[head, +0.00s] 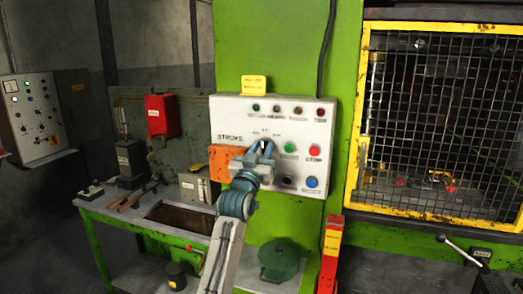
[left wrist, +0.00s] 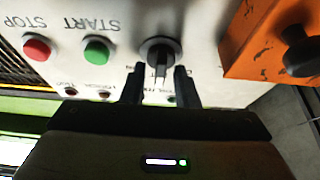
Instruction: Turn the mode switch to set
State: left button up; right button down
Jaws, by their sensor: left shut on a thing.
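The mode switch (head: 264,145) is a dark rotary knob on the white control panel (head: 228,118), mostly hidden by my gripper in the head view. In the left wrist view, which shows the panel upside down, the switch (left wrist: 159,50) has a grey round base and a narrow dark handle. My left gripper (head: 260,150) reaches the panel, with its two fingers on either side of the handle, shut on it; the fingers also show in the left wrist view (left wrist: 159,84). The small position labels around the switch are too blurred to read. My right gripper is not in view.
The green START button (head: 290,148) and red STOP button (head: 314,151) sit close right of the switch. An orange box (head: 222,164) is close on its left. Indicator lamps line the panel's top. A yellow-framed mesh guard (head: 354,120) stands right.

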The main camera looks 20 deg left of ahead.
pick_arm(q)
jog(key=o, duration=0.6)
jog(key=shift+f, duration=0.1)
jog(key=shift+s+f+b, duration=0.25)
jog(key=shift+b, duration=0.05)
jog(key=b+v, duration=0.4)
jog(key=v, duration=0.6)
jog(key=shift+s+r, duration=0.1)
